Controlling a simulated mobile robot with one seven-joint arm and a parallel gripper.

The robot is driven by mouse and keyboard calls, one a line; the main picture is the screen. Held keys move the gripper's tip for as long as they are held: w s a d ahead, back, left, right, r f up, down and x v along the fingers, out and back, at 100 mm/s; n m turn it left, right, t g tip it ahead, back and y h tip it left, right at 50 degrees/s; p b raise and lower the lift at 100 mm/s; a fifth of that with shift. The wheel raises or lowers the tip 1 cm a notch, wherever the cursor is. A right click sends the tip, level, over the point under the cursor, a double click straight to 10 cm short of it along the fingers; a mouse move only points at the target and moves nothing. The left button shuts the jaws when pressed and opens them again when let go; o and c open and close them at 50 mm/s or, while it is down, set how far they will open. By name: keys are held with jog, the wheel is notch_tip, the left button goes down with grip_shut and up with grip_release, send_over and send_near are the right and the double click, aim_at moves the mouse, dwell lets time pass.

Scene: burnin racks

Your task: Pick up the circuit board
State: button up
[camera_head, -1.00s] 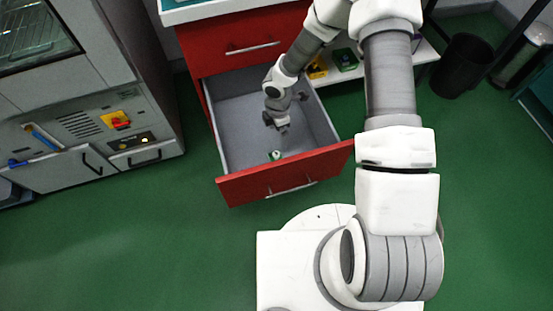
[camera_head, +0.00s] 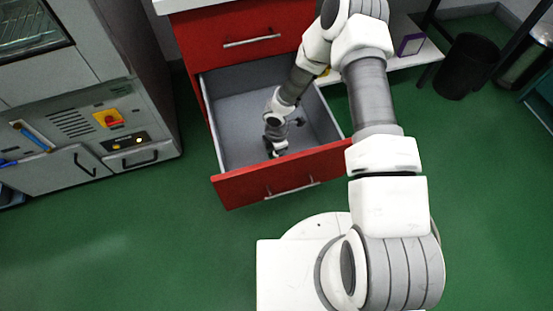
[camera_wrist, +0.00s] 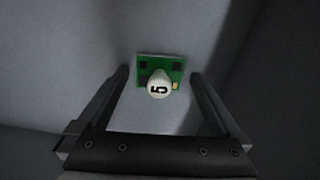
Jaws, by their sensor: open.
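The circuit board (camera_wrist: 176,64) is a small green board with dark chips and a white round knob marked "5" (camera_wrist: 159,84). In the wrist view it lies on the grey floor of the drawer, ahead of and between the open fingers of my gripper (camera_wrist: 160,85). The fingers stand apart on either side and I see no contact. In the head view my gripper (camera_head: 277,150) is down inside the open drawer (camera_head: 282,177), near its front panel, and the board is hidden there behind my gripper.
The drawer's grey side walls and red front panel surround my gripper closely. A red closed drawer (camera_head: 250,40) is above it. A grey oven cabinet (camera_head: 85,110) stands at left. A white shelf (camera_head: 415,57) with a purple box (camera_head: 411,44) and a black bin (camera_head: 464,66) are at right.

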jog(key=shift+f, duration=0.1)
jog(key=c, duration=1.2)
jog(key=shift+c, duration=0.2)
